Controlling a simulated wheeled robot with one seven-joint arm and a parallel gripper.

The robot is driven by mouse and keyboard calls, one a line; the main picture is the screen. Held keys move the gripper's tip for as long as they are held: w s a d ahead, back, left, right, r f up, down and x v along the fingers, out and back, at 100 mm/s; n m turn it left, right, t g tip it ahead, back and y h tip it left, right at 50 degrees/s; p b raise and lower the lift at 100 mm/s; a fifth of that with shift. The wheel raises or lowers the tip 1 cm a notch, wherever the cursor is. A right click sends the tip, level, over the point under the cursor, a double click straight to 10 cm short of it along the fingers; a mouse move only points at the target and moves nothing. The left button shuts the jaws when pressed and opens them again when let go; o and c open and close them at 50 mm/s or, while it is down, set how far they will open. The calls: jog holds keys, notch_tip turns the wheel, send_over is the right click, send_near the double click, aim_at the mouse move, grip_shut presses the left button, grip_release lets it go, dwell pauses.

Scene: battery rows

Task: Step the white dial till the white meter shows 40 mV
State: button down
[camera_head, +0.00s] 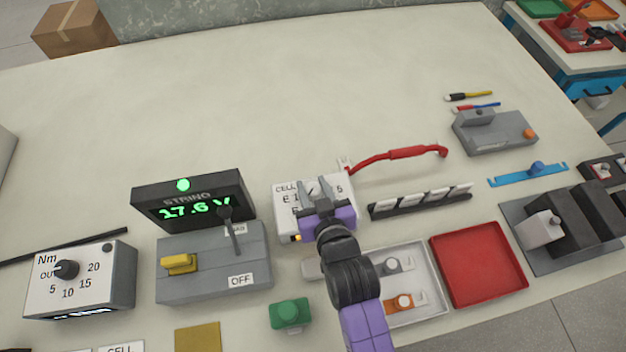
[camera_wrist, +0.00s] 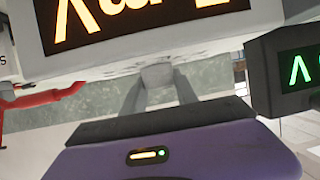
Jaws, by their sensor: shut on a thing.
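The white meter (camera_head: 287,217) is a white box marked "CELL" in the middle of the table, partly covered by my gripper. In the wrist view the white meter (camera_wrist: 200,48) fills the top, upside down. Its amber display (camera_wrist: 130,18) is cut off by the picture edge; a "V" shows, but I cannot read the value. My gripper (camera_head: 317,187) is over the meter's top face, shut on the white dial. The wrist view shows the pale dial (camera_wrist: 157,75) between the fingertips. The dial's pointer and setting are hidden.
Left stands a dark string meter (camera_head: 150,208) reading 17.6 V in green, behind a grey switch box (camera_head: 200,284) with a raised lever. A red cable (camera_head: 405,153) lies behind right. A black rack (camera_head: 420,203), a red tray (camera_head: 480,266) and a white tray are close on the right. The back of the table is clear.

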aim_at(313, 192)
jog(key=shift+m+h+p, duration=0.4)
jog(key=shift+p, duration=0.05)
dwell(0.3)
jog(key=c, duration=0.9)
grip_release()
jog(key=shift+c, duration=0.2)
jog(key=b+v, duration=0.1)
jog(key=v, duration=0.5)
jog(key=shift+s, duration=0.35)
jog(key=shift+s+d+r, duration=0.2)
jog(key=shift+s+r, duration=0.1)
jog(key=shift+s, duration=0.2)
